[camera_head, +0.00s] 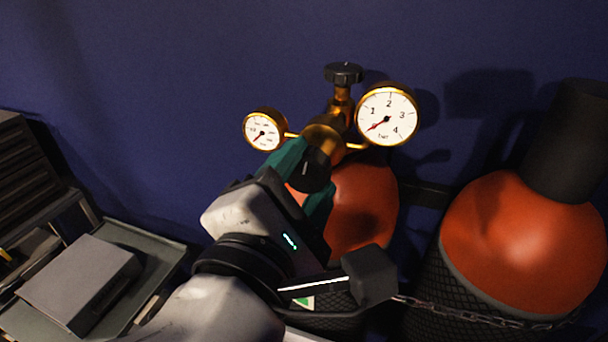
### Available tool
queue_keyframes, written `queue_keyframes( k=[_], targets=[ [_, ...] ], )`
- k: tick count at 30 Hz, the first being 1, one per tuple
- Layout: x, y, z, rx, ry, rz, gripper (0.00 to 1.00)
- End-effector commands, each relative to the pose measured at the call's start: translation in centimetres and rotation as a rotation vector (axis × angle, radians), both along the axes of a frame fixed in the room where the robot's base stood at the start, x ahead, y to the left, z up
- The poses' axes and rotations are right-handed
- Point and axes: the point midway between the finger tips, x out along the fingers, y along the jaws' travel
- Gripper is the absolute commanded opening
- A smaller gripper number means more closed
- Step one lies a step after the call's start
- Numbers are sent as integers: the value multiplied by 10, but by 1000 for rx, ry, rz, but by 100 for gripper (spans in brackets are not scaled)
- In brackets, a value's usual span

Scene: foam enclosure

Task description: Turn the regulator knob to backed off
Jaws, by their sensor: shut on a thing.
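The brass regulator (326,131) stands on top of an orange-shouldered cylinder (365,205). Its black regulator knob (313,172) faces me at the front of the brass body, with a pale line on it. My gripper (303,172) has its green fingers on either side of the knob and is shut on it. The right gauge (387,117) has its red needle pointing low left, near the bottom of its scale. The smaller left gauge (263,131) also has a red needle pointing low left. The fingers hide part of the knob's sides.
A black valve handwheel (343,73) tops the regulator's stem. A second orange cylinder (527,240) with a dark cap stands at right, and a chain (470,317) runs across the front. A grey box (82,283) lies on a tray at left. A dark blue wall is behind.

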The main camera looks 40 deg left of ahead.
Motion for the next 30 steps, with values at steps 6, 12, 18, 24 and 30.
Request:
queue_keyframes(
  k=[6, 12, 18, 24, 30],
  targets=[
    [0, 1, -2, -119, -38, 2, 20],
    [-1, 2, -2, -178, -60, 3, 20],
    [-1, 2, -3, -199, -66, 3, 20],
    [-1, 2, -3, -202, -67, 4, 20],
    [-1, 2, -3, -202, -66, 4, 55]
  ],
)
